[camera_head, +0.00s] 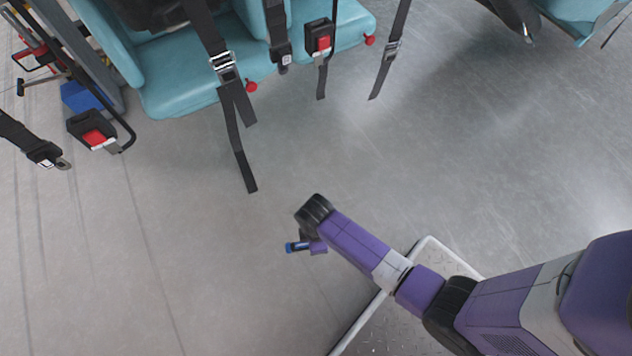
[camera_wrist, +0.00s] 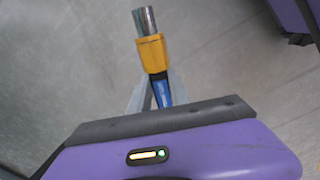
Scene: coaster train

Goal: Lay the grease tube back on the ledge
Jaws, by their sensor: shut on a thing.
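My gripper (camera_wrist: 156,92) is shut on a slim tube-like thing, which I take to be the grease tube (camera_wrist: 162,92). In the wrist view it has a blue body with pale lettering, a yellow collar and a grey metallic end pointing away from my palm. One pale finger is on each side of it. In the head view my gripper (camera_head: 306,246) hangs above the grey floor, and a small blue and dark end of the tube (camera_head: 292,247) sticks out to the left. I cannot make out the ledge in either view.
Teal seats (camera_head: 190,85) with dangling black belts and red buckles stand at the top left. Another teal seat (camera_head: 580,15) is at the top right. A tread plate (camera_head: 395,330) with a pale rim lies below my arm. The floor between is clear.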

